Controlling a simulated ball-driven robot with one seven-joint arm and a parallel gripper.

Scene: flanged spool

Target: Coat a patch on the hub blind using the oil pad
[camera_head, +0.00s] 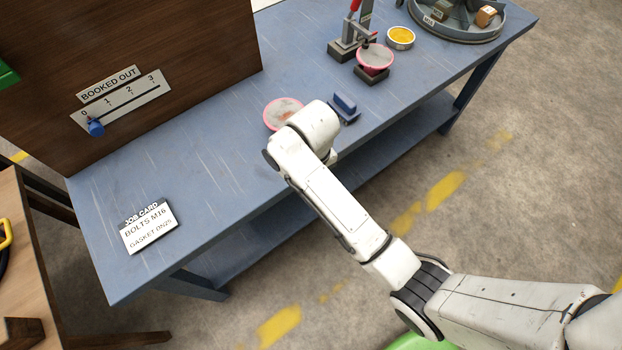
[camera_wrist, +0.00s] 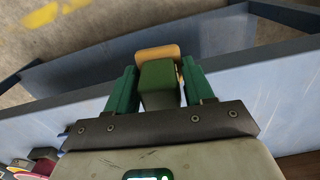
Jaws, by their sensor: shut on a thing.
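In the wrist view, my gripper (camera_wrist: 158,78) is shut on a green block with a tan pad (camera_wrist: 158,52) at its far end, which looks like the oil pad. The green jaws press on its two sides, and the bench top lies behind it. In the head view my arm hides the gripper and the held pad. I cannot tell for sure which thing is the hub blind. One pink-rimmed disc (camera_head: 277,110) lies on the bench beside my wrist, partly covered by it. Another pink-rimmed disc (camera_head: 374,57) sits on a dark block farther back.
Behind are a red-handled stand (camera_head: 344,47), a yellow-filled tin (camera_head: 401,36) and a round grey fixture (camera_head: 455,35). A job card (camera_head: 150,228) and a slider board (camera_head: 122,98) are at left.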

